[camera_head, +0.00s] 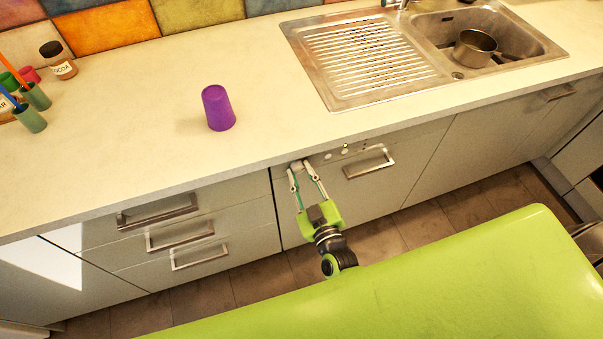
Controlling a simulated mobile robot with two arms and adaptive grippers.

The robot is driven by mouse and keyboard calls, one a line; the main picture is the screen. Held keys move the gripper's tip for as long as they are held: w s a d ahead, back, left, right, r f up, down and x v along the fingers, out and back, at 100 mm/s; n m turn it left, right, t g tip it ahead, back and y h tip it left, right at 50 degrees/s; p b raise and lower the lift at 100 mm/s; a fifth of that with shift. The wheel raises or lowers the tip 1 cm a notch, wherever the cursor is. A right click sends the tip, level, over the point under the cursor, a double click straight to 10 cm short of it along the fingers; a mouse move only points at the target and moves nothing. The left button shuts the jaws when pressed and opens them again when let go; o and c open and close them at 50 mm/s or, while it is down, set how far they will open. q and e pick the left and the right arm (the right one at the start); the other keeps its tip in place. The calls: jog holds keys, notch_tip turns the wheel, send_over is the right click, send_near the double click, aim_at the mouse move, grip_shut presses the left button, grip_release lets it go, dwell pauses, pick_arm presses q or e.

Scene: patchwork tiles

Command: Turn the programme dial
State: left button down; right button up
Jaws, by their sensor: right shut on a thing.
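The programme dial (296,166) is a small pale knob at the left end of the control strip on the appliance front (355,195), just under the worktop edge. My right gripper (302,173) reaches up to it from below, its fingertips shut on the dial. The fingers hide part of the dial, so its setting cannot be read. A few small buttons (345,149) sit to its right on the strip, above a metal handle (370,164). My left gripper is not in view.
A purple cup (218,108) stands on the worktop (130,145) above and left of the dial. Drawers with metal handles (180,236) are at left. A sink (520,45) with a pot (474,47) is at upper right. My green body fills the bottom.

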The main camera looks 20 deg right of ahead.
jog(key=m, duration=0.4)
jog(key=shift+m, duration=0.3)
jog(key=m, duration=0.4)
jog(key=shift+m+b, duration=0.3)
jog(key=shift+b, duration=0.05)
jog(key=m+b, duration=0.1)
jog(key=m, duration=0.3)
jog(key=shift+m, duration=0.3)
jog(key=m+b, duration=0.1)
jog(key=m, duration=0.2)
jog(key=shift+m, duration=0.3)
jog(key=m+b, duration=0.1)
jog(key=m, duration=0.2)
jog(key=shift+f+m, duration=0.1)
jog(key=shift+m, duration=0.2)
jog(key=m+b, duration=0.2)
jog(key=m, duration=0.2)
jog(key=shift+m, duration=0.3)
jog(key=m+b, duration=0.2)
jog(key=m, duration=0.2)
jog(key=shift+m, duration=0.3)
jog(key=shift+m+b, duration=1)
jog(key=shift+m, duration=0.8)
